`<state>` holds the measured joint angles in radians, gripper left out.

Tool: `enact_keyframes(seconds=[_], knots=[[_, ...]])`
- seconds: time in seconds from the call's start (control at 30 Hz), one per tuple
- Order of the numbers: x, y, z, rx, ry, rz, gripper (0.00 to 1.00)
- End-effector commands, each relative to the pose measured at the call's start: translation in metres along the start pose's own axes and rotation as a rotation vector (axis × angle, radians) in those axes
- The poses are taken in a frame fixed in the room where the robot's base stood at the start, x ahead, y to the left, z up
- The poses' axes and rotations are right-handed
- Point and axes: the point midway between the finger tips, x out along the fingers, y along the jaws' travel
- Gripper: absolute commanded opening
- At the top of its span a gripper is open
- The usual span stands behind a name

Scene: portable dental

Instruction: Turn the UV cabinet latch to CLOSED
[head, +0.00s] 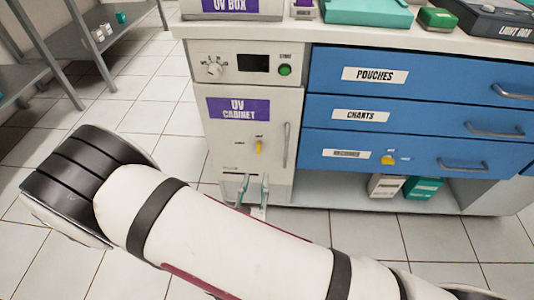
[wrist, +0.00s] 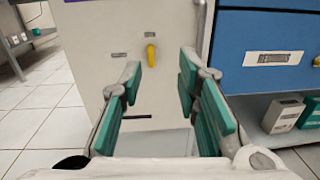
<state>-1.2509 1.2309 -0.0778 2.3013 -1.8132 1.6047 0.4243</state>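The UV cabinet (head: 225,150) is a white cabinet with a purple label on its door; its front also fills the middle of the wrist view (wrist: 165,20). The yellow latch (head: 259,147) is on the door's lower part and stands about vertical. It also shows in the wrist view (wrist: 151,55), with one small label above it and one to its left, both too small to read. My gripper (head: 253,184) is open and empty, low in front of the door. In the wrist view its teal-padded fingers (wrist: 160,80) are spread below and either side of the latch, apart from it.
A vertical door handle (head: 286,145) is right of the latch. Blue drawers (head: 420,100) with protruding handles stand to the right, one with a yellow latch (head: 389,159). Boxes (head: 387,186) sit under them. Grey shelving (head: 70,50) is at left; floor between is clear.

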Motion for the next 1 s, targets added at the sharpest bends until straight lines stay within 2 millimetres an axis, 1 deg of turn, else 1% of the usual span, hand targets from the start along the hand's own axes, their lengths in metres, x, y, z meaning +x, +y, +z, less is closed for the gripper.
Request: enact_keyframes(seconds=[0.03,0.1,0.17,0.27,0.37,0.8,0.9,1.0], knots=[[-0.005,0.004,-0.014,-0.015,0.005,0.036,0.30],[-0.009,0.008,-0.022,-0.025,0.009,0.065,0.30],[-0.009,0.010,-0.024,-0.028,0.011,0.076,0.30],[-0.002,0.011,-0.025,-0.027,0.011,0.077,0.30],[0.012,0.011,-0.025,-0.026,0.011,0.074,0.30],[0.095,0.017,-0.026,-0.025,0.011,0.073,0.30],[0.109,0.018,-0.026,-0.026,0.011,0.073,0.30],[0.119,0.019,-0.026,-0.025,0.011,0.074,0.30]])
